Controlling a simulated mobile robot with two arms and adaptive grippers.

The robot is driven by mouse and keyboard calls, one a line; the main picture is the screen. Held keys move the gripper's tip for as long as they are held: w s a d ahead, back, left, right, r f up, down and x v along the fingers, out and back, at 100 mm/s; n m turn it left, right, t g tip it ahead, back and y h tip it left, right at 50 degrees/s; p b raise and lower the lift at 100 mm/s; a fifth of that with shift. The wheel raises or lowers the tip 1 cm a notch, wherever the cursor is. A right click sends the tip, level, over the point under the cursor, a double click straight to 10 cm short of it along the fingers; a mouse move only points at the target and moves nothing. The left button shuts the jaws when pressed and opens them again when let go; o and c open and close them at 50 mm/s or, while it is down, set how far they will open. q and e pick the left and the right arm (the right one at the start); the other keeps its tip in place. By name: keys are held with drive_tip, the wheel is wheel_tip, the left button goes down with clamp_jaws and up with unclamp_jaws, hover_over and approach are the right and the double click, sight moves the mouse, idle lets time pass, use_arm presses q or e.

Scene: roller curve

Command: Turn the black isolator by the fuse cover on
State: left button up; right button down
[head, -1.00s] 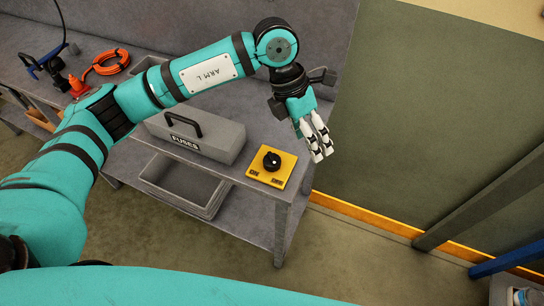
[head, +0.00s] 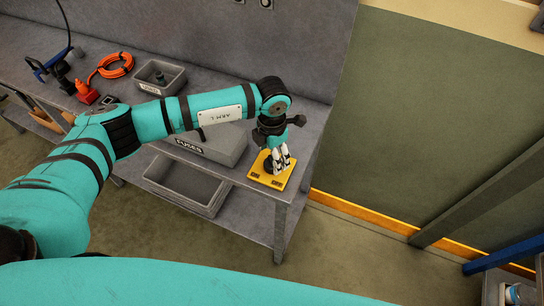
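The black isolator (head: 267,166) is a round knob on a yellow plate (head: 290,180) at the right front corner of the grey bench. The plate has two dark labels along its front edge, too small to read now. The grey fuse cover (head: 222,150), lettered FUSES, stands to its left, partly behind my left arm. My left gripper (head: 279,165) points down over the plate, its white fingers at the knob and covering much of it. I cannot tell whether the fingers touch or grip the knob. My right gripper is not in view.
A grey bin (head: 175,75) and an orange cable coil (head: 115,65) lie further back on the bench (head: 310,85). An open grey tray (head: 185,203) sits on the shelf below. Floor is clear right of the bench, before a dark post (head: 470,205).

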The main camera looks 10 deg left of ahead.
use_arm(q)
drive_tip(key=shift+f+p, duration=0.3)
drive_tip(key=shift+f, duration=1.65)
drive_tip(key=c, duration=1.2)
drive_tip(key=shift+o, duration=0.2)
drive_tip(key=shift+f+m+b, duration=0.1)
drive_tip(key=shift+m+b, duration=0.3)
drive_tip(key=shift+b, duration=0.35)
drive_tip(key=m+b, duration=1.4)
drive_tip(key=b, duration=0.7)
drive_tip(key=shift+w, duration=0.1)
drive_tip(key=m+b, duration=0.2)
drive_tip(key=m, duration=0.1)
drive_tip(key=shift+r+b, duration=0.2)
drive_tip(key=shift+b, duration=0.2)
